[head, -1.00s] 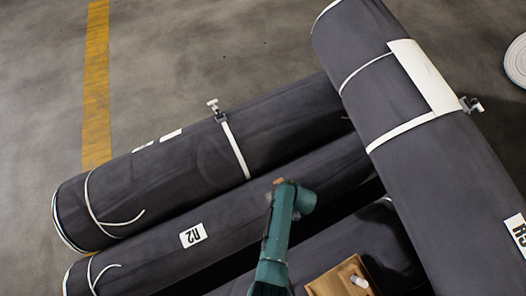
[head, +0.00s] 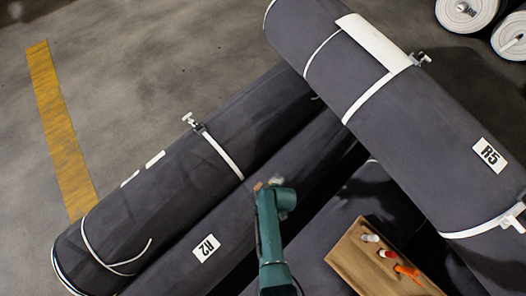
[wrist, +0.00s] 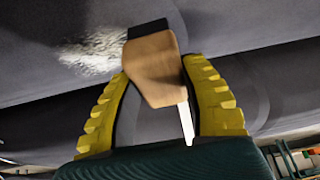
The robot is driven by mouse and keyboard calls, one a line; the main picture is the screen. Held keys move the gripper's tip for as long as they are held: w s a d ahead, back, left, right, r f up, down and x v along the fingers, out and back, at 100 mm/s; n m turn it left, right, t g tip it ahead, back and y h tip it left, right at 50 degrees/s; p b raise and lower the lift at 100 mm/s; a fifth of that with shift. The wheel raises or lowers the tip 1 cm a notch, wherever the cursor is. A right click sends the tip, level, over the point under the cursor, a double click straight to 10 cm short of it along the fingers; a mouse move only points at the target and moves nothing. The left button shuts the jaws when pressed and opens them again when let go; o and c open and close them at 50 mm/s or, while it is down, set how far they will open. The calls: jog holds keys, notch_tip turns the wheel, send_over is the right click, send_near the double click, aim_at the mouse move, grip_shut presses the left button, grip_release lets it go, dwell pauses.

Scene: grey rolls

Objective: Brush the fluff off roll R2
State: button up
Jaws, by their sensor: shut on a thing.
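Roll R2 (head: 240,212) is a long dark grey roll with a white R2 label (head: 206,249), lying diagonally in the head view. My gripper (wrist: 158,68) has yellow ridged fingers shut on a wooden brush (wrist: 155,72) with a dark bristle end. The brush is over a grey roll surface. A pale patch of fluff (wrist: 93,54) lies on that surface, just left of the bristles. I cannot tell whether the bristles touch the roll. In the head view my green arm reaches R2's middle and mostly hides the fingers and brush.
Roll R5 (head: 410,125) lies crosswise at the right, strapped in white. Another grey roll (head: 130,205) with a strap and clamp (head: 193,122) lies beyond R2. A wooden tray (head: 350,255) with small items stands right of my arm. White rolls (head: 468,14) lie at top right.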

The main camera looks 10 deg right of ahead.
jog(key=r, duration=0.1)
jog(key=w+d+r+p, duration=0.1)
jog(key=shift+r, duration=0.4)
jog(key=shift+s+a+r+p, duration=0.2)
jog(key=shift+r+p, duration=0.5)
jog(key=shift+p, duration=0.2)
notch_tip(320, 180, up, 3)
jog(key=shift+f+p, duration=0.2)
jog(key=shift+p, duration=1.05)
jog(key=shift+w, duration=0.1)
